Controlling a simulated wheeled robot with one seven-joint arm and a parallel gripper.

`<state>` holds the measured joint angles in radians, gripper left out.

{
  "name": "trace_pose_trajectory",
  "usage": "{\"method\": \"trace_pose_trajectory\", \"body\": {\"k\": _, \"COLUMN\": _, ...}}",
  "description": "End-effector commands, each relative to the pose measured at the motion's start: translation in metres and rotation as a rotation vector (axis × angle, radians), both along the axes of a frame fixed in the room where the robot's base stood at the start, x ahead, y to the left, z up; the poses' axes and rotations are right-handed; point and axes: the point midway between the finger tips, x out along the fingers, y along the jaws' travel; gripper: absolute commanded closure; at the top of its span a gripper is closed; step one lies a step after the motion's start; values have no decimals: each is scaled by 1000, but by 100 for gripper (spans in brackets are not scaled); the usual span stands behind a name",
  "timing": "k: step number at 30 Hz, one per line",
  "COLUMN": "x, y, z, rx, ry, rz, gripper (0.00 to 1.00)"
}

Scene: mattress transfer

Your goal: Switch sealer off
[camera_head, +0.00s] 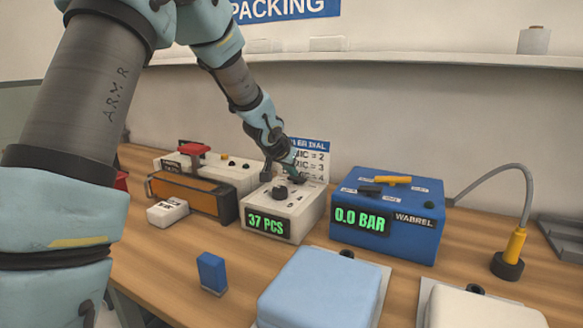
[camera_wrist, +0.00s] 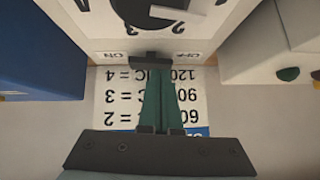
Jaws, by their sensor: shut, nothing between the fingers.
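A white box (camera_head: 304,210) with a green "37 PCS" display stands mid-table. A dark round dial (camera_head: 281,192) is on its top, and the dial also shows in the wrist view (camera_wrist: 150,12). A small black switch (camera_wrist: 151,59) sits at the box's edge between two labels, ON at left and OFF at right in the wrist view. My gripper (camera_wrist: 156,72) is shut and empty, its green fingertips at the switch; contact is unclear. In the head view my gripper (camera_head: 293,166) is over the box's back edge. A white unit (camera_head: 225,174) with a red handle stands at left.
A blue "0.0 BAR" box (camera_head: 400,220) stands close right of the white box. A dial sign (camera_head: 310,158) is behind it. A yellow-handled tool (camera_head: 512,248) is at right.

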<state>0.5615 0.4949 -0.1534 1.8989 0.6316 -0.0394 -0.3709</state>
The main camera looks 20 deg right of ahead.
Motion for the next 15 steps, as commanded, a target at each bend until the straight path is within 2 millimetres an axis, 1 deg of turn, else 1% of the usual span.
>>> {"method": "trace_pose_trajectory", "body": {"k": 1, "x": 2, "y": 3, "z": 4, "rx": -6, "ry": 19, "rz": 3, "gripper": 100}}
{"method": "trace_pose_trajectory", "body": {"k": 3, "x": 0, "y": 1, "z": -2, "rx": -10, "ry": 18, "rz": 0, "gripper": 100}}
{"method": "trace_pose_trajectory", "body": {"k": 10, "x": 0, "y": 0, "z": -2, "rx": -10, "ry": 17, "rz": 0, "gripper": 100}}
{"method": "trace_pose_trajectory", "body": {"k": 15, "x": -4, "y": -3, "z": -2, "rx": -9, "ry": 16, "rz": -1, "gripper": 100}}
